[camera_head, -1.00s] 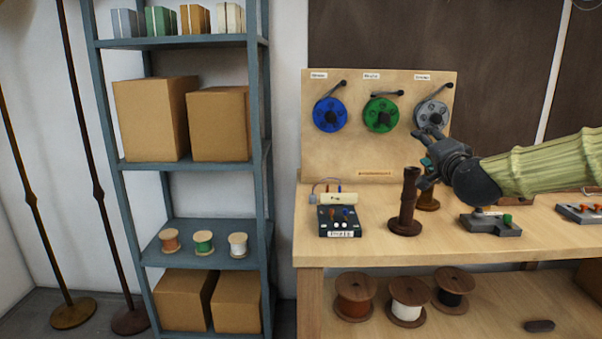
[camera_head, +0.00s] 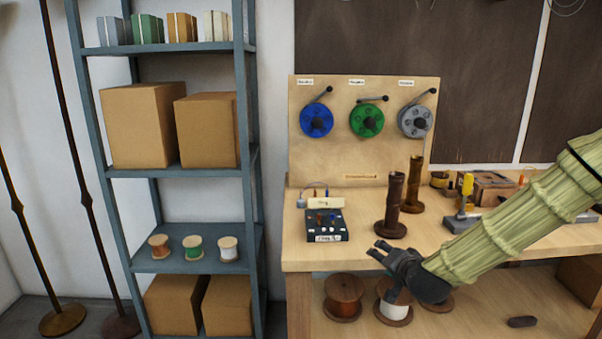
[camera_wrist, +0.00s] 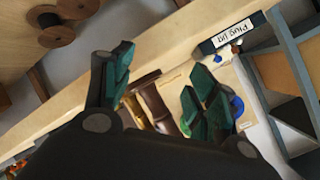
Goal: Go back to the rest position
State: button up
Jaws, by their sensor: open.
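My gripper (camera_head: 380,249) is in front of the workbench's front edge in the head view, low, over the shelf spools. It is open and empty. In the wrist view its two green-padded fingers (camera_wrist: 160,90) stand apart with the bench behind them. The workbench (camera_head: 350,258) carries a pegboard with a blue reel (camera_head: 316,120), a green reel (camera_head: 367,119) and a grey reel (camera_head: 414,121). Two dark brown posts (camera_head: 392,205) stand upright on the bench behind my gripper.
A black test box (camera_head: 327,232) sits at the bench's left; its label also shows in the wrist view (camera_wrist: 229,34). Spools (camera_head: 343,297) lie on the bench's lower shelf, partly behind my gripper. A metal shelf (camera_head: 200,176) with boxes and small spools stands left. A yellow-handled tool (camera_head: 467,184) is right.

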jog(key=s+a+f+n+g+p, duration=0.15)
jog(key=s+f+g, duration=0.25)
jog(key=s+f, duration=0.8)
jog(key=s+f+n+g+p, duration=0.2)
jog(key=s+f+n+g, duration=0.1)
jog(key=s+f, duration=0.8)
jog(key=s+f+n+g+p, duration=0.1)
jog(key=s+f+g, duration=0.1)
jog(key=s, duration=0.6)
jog(key=s+d+f+n+g+h, duration=0.1)
jog(key=s+f+g, duration=0.1)
jog(key=s+f, duration=0.3)
jog(key=s+f+n+g+p, duration=0.1)
jog(key=s+f, duration=0.3)
jog(key=s, duration=0.8)
jog(key=shift+d+f+n+g+h+p, duration=0.25)
jog(key=shift+d+n+g+h+p, duration=0.05)
jog(key=shift+d+n+g+p, duration=0.1)
